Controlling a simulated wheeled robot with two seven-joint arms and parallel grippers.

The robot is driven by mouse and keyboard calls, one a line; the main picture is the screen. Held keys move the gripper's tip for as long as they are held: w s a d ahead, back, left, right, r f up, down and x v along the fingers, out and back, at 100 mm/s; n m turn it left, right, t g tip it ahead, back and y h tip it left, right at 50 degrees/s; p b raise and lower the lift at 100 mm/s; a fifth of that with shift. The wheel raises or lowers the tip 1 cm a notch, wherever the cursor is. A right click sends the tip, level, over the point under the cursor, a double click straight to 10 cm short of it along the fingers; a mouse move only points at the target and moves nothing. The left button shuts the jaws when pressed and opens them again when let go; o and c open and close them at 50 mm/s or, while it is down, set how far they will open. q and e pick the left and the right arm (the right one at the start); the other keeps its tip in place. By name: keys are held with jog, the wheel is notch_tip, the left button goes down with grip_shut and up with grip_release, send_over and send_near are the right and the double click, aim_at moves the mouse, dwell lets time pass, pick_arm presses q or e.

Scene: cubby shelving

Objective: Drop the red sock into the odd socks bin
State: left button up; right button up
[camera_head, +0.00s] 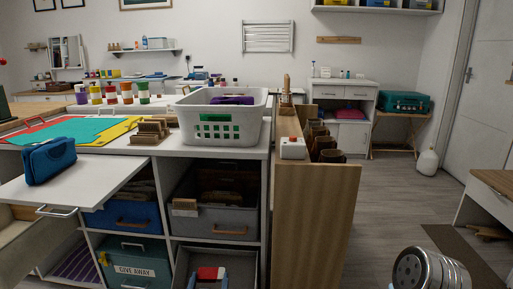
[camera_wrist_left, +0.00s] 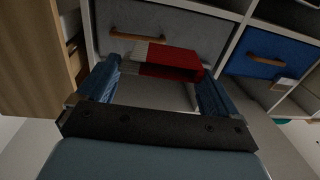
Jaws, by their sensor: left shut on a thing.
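The red sock (camera_head: 212,273) shows low in the head view, with a pale part beside the red. It also shows as a red and pale folded shape in the left wrist view (camera_wrist_left: 180,62). My left gripper (camera_head: 207,280) is shut on it, its blue fingers (camera_wrist_left: 163,85) on either side. The sock is at the open top of a grey bin (camera_head: 246,262) in the lower right cubby. I cannot tell whether it touches the bin. No label shows on this bin, so I cannot tell whether it is the odd socks bin.
Above is a grey bin (camera_head: 235,222) with a wooden handle. To the left are a blue bin (camera_head: 125,217) and a teal "GIVE AWAY" bin (camera_head: 135,270). A white basket (camera_head: 250,125) stands on top. A wooden panel (camera_head: 315,215) borders the cubbies on the right.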

pick_arm(q)
jog(key=s+a, duration=0.6)
jog(key=s, duration=0.2)
jog(key=shift+r, duration=0.15)
jog(key=shift+w+d, duration=0.1)
